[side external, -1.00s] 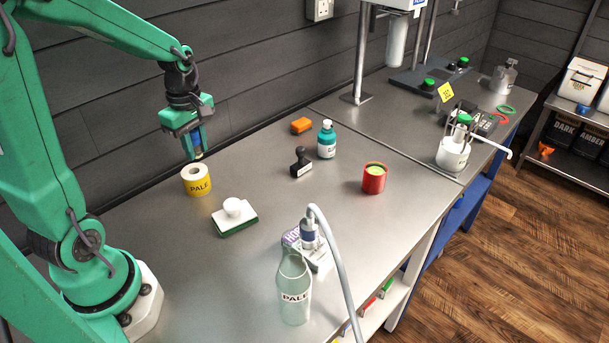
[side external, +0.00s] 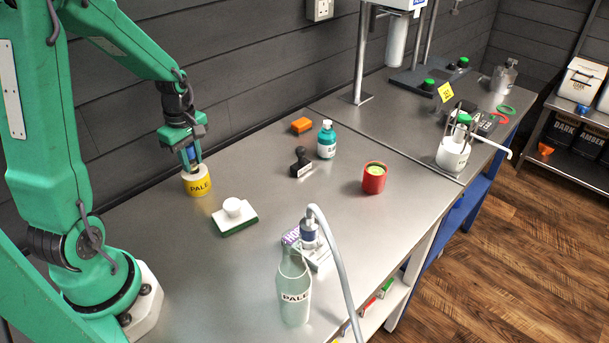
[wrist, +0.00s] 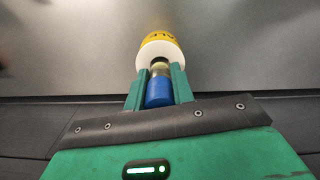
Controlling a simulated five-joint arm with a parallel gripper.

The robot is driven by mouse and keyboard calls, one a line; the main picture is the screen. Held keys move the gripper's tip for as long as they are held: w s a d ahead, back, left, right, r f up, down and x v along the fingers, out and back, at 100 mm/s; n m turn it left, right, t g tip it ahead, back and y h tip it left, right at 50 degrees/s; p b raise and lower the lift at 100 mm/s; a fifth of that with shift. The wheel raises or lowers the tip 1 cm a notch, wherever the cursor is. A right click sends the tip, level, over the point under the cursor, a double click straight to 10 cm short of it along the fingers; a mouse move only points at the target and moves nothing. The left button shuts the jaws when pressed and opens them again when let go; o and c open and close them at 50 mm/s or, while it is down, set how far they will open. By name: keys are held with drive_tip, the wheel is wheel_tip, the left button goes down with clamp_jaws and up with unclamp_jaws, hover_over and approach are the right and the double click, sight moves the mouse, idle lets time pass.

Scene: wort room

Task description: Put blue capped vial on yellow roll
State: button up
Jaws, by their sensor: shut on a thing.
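The yellow roll (side external: 198,186) with a "PALE" label stands upright on the steel bench at the left; its pale top and yellow side also show in the wrist view (wrist: 160,40). My gripper (side external: 193,163) is right above the roll, pointing down. It is shut on the blue capped vial (wrist: 158,92), whose blue cap sits between the fingers. The vial's lower end is over the roll's top, near its middle. I cannot tell whether it touches the roll. In the side view, the fingers largely hide the vial.
A white-and-green sponge with a white knob (side external: 234,215) lies right of the roll. Beyond are a black stamp (side external: 300,163), teal bottle (side external: 326,140), orange block (side external: 302,125) and red container (side external: 374,178). A clear bottle (side external: 294,290) stands at the front. The dark wall is close behind.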

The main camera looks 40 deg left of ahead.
sight(188, 146)
drive_tip(key=shift+f, duration=0.25)
drive_tip(key=shift+f, duration=0.15)
drive_tip(key=o, duration=1)
drive_tip(key=shift+r, duration=0.2)
wheel_tip(188, 146, up, 12)
idle(0.6)
